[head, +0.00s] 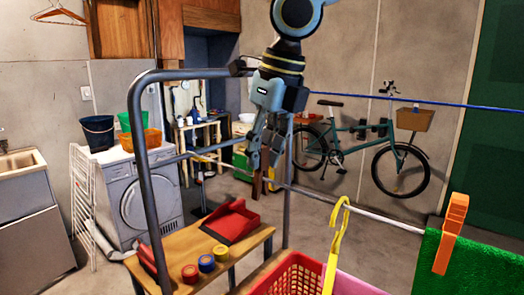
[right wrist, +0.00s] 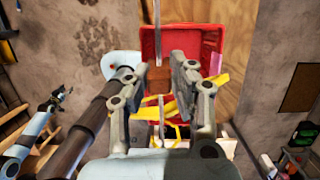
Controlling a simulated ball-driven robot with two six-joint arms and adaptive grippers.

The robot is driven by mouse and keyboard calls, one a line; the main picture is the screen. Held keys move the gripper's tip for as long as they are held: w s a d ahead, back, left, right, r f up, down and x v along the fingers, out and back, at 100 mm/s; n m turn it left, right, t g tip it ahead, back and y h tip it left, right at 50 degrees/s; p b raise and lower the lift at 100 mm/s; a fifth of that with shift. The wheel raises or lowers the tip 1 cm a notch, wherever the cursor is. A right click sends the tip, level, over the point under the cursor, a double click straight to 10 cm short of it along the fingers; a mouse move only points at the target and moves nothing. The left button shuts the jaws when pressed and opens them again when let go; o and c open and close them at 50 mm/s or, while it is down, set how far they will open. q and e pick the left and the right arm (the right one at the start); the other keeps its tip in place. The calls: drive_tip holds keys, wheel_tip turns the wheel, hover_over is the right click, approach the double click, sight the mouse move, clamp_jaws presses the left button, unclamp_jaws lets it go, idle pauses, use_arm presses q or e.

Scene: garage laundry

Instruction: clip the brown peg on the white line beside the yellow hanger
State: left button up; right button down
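My right gripper (head: 264,164) comes down from the top in the head view, at the left part of the white line (head: 370,214). The brown peg (head: 257,188) is upright at its fingertips, where the line passes; whether the peg grips the line is too small to tell. The yellow hanger (head: 336,245) hangs on the line, right of the peg. My left gripper (right wrist: 60,97) shows small at the left of the wrist view.
An orange peg (head: 452,235) holds a green towel (head: 470,270) on the line at right. A red basket (head: 290,278) stands below the hanger. A grey rack frame (head: 146,160) and a bench with a red dustpan (head: 231,222) are at left. A blue line (head: 420,101) runs behind.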

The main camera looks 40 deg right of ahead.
drive_tip(key=shift+r+p, duration=0.5)
drive_tip(key=shift+r, duration=2.3)
drive_tip(key=s+r+b, duration=0.2)
drive_tip(key=s+r, duration=0.3)
drive_tip(key=s, duration=0.6)
drive_tip(key=shift+d, duration=0.35)
drive_tip(key=shift+w, duration=0.15)
